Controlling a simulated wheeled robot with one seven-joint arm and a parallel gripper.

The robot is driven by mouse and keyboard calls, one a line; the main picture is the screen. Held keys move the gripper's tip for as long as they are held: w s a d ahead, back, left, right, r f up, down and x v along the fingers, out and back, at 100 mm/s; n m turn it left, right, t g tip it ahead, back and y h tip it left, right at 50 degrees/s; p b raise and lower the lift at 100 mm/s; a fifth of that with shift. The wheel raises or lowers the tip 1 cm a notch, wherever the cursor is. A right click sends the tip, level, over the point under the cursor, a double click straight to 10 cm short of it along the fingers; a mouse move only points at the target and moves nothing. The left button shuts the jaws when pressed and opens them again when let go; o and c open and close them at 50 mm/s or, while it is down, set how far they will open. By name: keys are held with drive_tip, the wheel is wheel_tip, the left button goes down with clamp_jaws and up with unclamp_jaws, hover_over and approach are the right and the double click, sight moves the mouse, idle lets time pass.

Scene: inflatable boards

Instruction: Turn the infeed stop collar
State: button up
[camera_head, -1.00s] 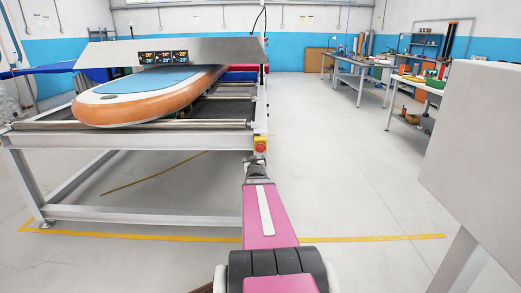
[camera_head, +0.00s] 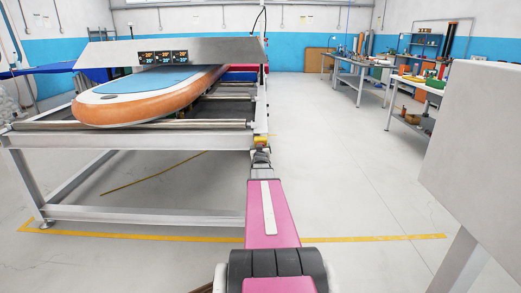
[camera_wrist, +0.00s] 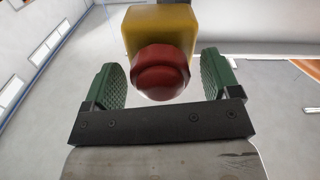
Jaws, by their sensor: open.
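In the wrist view a red round stop knob (camera_wrist: 160,72) with a collar-like rim stands on a yellow box (camera_wrist: 160,28). My gripper (camera_wrist: 162,76) is open, with one green ribbed pad on each side of the knob. Small gaps show between the knob and both pads, so neither appears to touch it. In the head view the yellow box (camera_head: 261,139) sits at the near right corner of the machine frame, just beyond my gripper (camera_head: 261,151). There my gripper hides the red knob.
The metal roller frame (camera_head: 150,141) carries an orange, white and blue inflatable board (camera_head: 150,96) under a hood with displays (camera_head: 163,57). A grey panel (camera_head: 476,145) stands close on the right. Workbenches (camera_head: 362,75) stand farther back. The floor between is clear.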

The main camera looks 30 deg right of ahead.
drive_tip(key=shift+w+d, duration=0.15)
drive_tip(key=shift+w, duration=0.05)
drive_tip(key=c, duration=0.9)
drive_tip(key=shift+m, duration=3)
